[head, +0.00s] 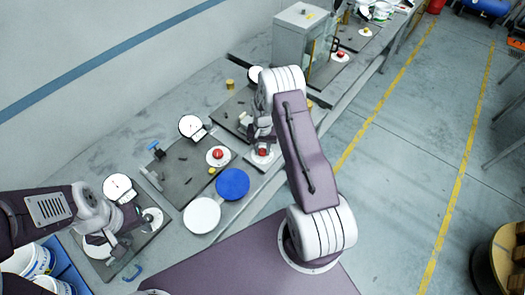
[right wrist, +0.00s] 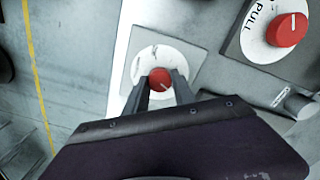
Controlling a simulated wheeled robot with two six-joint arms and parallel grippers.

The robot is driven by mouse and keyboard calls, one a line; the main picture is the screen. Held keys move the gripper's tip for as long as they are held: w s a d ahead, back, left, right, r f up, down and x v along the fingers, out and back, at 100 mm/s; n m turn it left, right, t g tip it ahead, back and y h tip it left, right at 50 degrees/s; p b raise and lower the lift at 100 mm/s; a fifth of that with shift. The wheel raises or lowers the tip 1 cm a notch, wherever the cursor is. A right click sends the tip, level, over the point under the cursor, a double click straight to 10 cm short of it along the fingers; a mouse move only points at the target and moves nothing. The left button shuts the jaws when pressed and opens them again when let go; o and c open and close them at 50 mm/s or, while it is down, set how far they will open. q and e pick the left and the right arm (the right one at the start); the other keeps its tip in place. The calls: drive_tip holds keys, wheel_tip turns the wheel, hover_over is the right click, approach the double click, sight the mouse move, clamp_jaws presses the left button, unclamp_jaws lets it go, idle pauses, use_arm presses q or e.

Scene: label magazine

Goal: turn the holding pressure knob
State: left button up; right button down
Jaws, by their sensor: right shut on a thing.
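A red knob (right wrist: 160,78) sits on a round white dial plate (right wrist: 172,58) in the right wrist view. The lettering on the dial is too small to read. My right gripper (right wrist: 162,90) is shut on this knob, one finger on each side. In the head view the knob (head: 263,153) shows just below my right gripper (head: 262,142), at the front edge of the bench. My left gripper (head: 118,242) is low at the left, over a grey plate with a white dial. Its finger opening is too small to judge.
A second red knob (right wrist: 287,29) marked PULL stands to the right; a red knob on a white disc (head: 218,153) also shows in the head view. White and blue discs (head: 233,184) lie nearby. Gauges and a grey cabinet (head: 298,38) stand further back.

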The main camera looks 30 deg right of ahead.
sight(262, 151)
drive_tip(key=shift+r, duration=0.1)
drive_tip(key=c, duration=1.4)
unclamp_jaws()
drive_tip(key=o, duration=0.3)
drive_tip(key=shift+o, duration=0.2)
drive_tip(key=shift+r, duration=0.2)
wheel_tip(262, 151, up, 8)
drive_tip(key=b, duration=0.2)
drive_tip(key=shift+s+a+b, duration=0.1)
drive_tip(key=shift+b, duration=0.3)
drive_tip(key=shift+r, duration=0.4)
